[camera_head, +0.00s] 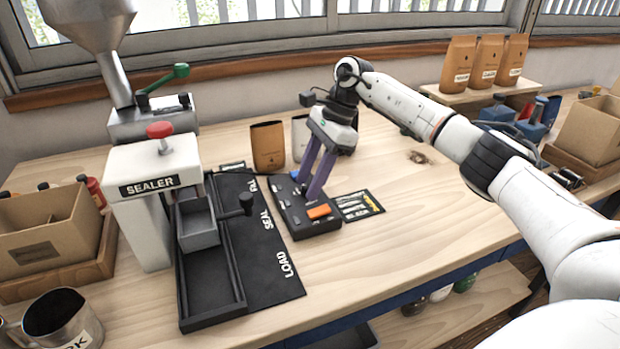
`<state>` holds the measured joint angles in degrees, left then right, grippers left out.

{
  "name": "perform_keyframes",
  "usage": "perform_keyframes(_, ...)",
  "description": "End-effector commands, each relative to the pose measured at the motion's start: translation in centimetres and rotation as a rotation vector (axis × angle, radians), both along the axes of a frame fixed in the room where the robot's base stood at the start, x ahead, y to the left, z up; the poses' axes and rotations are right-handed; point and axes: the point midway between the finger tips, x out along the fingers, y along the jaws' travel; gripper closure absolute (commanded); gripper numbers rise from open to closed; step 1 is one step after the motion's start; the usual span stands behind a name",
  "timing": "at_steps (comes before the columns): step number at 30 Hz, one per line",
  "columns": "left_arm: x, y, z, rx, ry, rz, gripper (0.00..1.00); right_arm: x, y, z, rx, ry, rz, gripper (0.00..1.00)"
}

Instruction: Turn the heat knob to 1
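A dark control panel (293,220) lies on the wooden table, with an orange switch (319,211) near its front edge and several small dark controls. My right gripper (308,187) points down at the panel, its two purple fingers just behind the orange switch. A narrow gap shows between the fingers. The heat knob cannot be made out; it may be hidden at the fingertips. I cannot tell whether the fingers touch or grip it. My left gripper is not in view.
A white sealer (150,215) with a red-topped lever and a black mat (262,262) stand left of the panel. A brown pouch (268,146) stands behind it, and a tool card (358,205) lies at its right. The table right of the card is mostly clear.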

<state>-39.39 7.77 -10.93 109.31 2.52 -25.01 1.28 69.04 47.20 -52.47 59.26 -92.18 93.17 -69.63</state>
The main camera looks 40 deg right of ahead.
Motion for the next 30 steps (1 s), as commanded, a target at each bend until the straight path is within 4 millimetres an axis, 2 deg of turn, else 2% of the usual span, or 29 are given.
perform_keyframes(5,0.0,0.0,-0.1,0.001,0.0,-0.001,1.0,-0.1,-0.5,1.1,0.0,-0.002,-0.001,0.6)
perform_keyframes(13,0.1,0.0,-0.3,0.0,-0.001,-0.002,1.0,-0.5,-2.4,6.1,0.0,-0.005,-0.002,0.6)
perform_keyframes(18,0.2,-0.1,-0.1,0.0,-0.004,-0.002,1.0,-0.7,-3.4,8.5,0.0,-0.003,-0.001,0.6)
perform_keyframes(23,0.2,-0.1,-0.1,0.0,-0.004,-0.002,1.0,-0.8,-3.8,9.5,0.0,-0.001,0.0,0.6)
perform_keyframes(30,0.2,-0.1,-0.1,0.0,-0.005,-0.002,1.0,-0.9,-3.9,9.5,0.0,0.0,0.0,0.6)
